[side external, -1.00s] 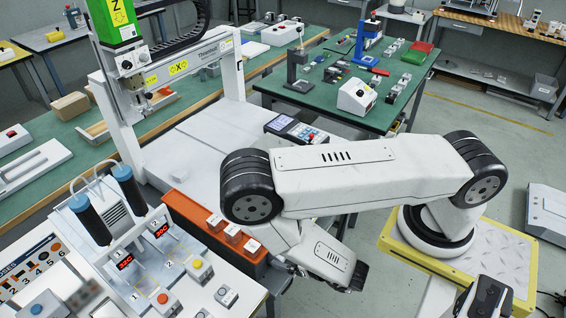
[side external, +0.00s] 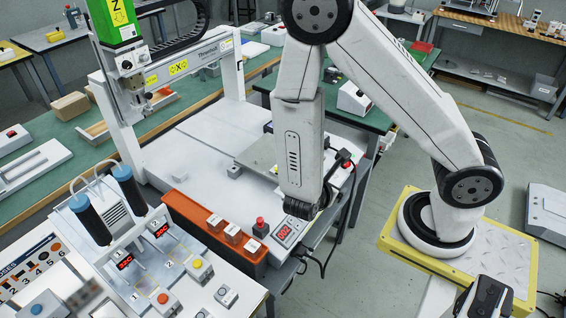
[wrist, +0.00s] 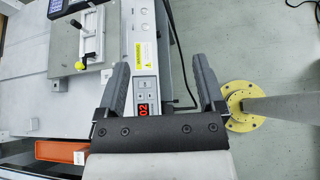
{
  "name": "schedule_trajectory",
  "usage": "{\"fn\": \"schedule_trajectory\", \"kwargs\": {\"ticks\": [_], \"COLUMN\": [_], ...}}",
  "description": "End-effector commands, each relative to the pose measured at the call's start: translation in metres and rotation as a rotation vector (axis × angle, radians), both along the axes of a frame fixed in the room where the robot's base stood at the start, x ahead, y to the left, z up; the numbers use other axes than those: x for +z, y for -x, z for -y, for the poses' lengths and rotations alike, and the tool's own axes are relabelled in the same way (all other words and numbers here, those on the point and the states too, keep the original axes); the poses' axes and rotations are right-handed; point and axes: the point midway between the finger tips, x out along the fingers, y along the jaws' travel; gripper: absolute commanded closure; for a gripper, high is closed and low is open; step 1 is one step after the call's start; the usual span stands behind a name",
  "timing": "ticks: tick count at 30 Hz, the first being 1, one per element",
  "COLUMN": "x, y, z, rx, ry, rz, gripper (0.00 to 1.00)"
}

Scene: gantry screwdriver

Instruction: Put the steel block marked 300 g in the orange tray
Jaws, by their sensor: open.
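The orange tray (side external: 178,204) is a long box along the front edge of the white machine bed, and a corner of it shows at the lower left of the wrist view (wrist: 60,152). A small grey block (side external: 234,171) lies on the bed behind the tray; no 300 g mark is readable on it. My gripper (side external: 303,208) hangs to the right of both, near the bed's right edge. In the wrist view, my gripper (wrist: 162,76) has its two fingers wide apart with nothing held between them.
A panel with a red display (side external: 286,234) lies below my gripper, with a red button (side external: 260,227) beside it. A grey plate with a clamp (wrist: 80,48) is on the bed. Dark cables hang at the right.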

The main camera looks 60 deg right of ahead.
Motion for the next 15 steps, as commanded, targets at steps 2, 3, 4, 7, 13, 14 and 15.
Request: {"fn": "schedule_trajectory", "kwargs": {"ticks": [2,3,4,7,13,14,15], "x": [0.007,0.009,0.010,0.015,0.027,0.029,0.033], "y": [0.008,0.012,0.015,0.021,0.021,0.019,0.016], "z": [0.000,-0.001,-0.003,-0.010,-0.030,-0.033,-0.037], "rx": [-0.135,-0.201,-0.251,-0.408,-0.701,-0.740,-0.795], "ry": [-0.073,-0.111,-0.142,-0.247,-0.476,-0.512,-0.559], "rz": [0.040,0.059,0.075,0.135,0.291,0.319,0.359], "gripper": [0.12,0.12,0.12,0.12,0.12,0.12,0.12]}}
